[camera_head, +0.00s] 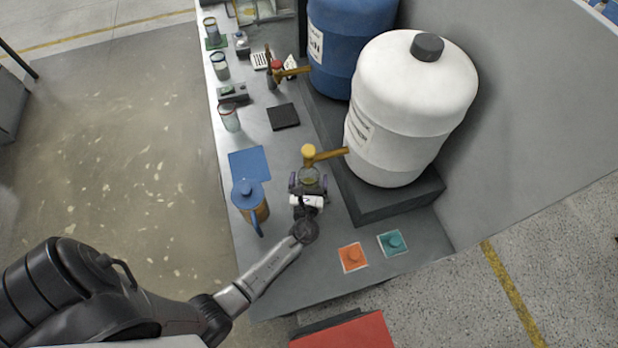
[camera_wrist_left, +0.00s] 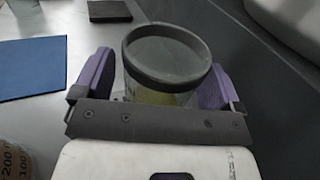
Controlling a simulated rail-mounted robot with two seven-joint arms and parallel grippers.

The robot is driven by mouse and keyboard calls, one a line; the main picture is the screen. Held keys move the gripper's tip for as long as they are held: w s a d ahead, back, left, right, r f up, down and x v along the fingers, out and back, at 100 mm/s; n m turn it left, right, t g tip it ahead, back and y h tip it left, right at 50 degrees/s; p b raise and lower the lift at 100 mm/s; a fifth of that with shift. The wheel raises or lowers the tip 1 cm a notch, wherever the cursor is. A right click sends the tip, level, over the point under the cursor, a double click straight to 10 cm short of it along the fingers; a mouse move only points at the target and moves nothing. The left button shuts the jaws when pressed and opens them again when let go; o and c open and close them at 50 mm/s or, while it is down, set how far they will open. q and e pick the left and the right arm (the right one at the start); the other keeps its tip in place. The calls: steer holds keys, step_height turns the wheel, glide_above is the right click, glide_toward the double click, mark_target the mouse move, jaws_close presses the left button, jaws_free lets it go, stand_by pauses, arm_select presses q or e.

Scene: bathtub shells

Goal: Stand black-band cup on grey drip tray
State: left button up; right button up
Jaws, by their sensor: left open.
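The black-band cup (camera_wrist_left: 168,55) is clear with a wide dark band at its rim and something yellowish showing inside. It stands upright below the yellow tap (camera_head: 309,153); it also shows in the head view (camera_head: 309,174). My left gripper (camera_head: 309,185) is open around the cup, with a purple finger on each side in the left wrist view (camera_wrist_left: 160,85). Whether the fingers touch the cup is hard to tell. A dark grey flat square (camera_head: 283,116), seemingly the drip tray, lies bare farther up the bench; it also shows in the left wrist view (camera_wrist_left: 109,11). My right gripper is not in view.
A blue mat (camera_head: 249,164) and a blue-lidded jug (camera_head: 250,203) are left of my gripper. A white barrel (camera_head: 400,110) stands right, a blue one (camera_head: 345,40) behind. Other cups (camera_head: 229,117) line the left edge. Orange (camera_head: 353,258) and teal (camera_head: 392,243) button plates lie in front.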

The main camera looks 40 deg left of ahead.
arm_select(q)
steer(key=p+v, duration=0.1)
steer(key=v, duration=1)
steer(key=shift+s+d+f, duration=0.1)
steer(key=shift+s+d, duration=0.1)
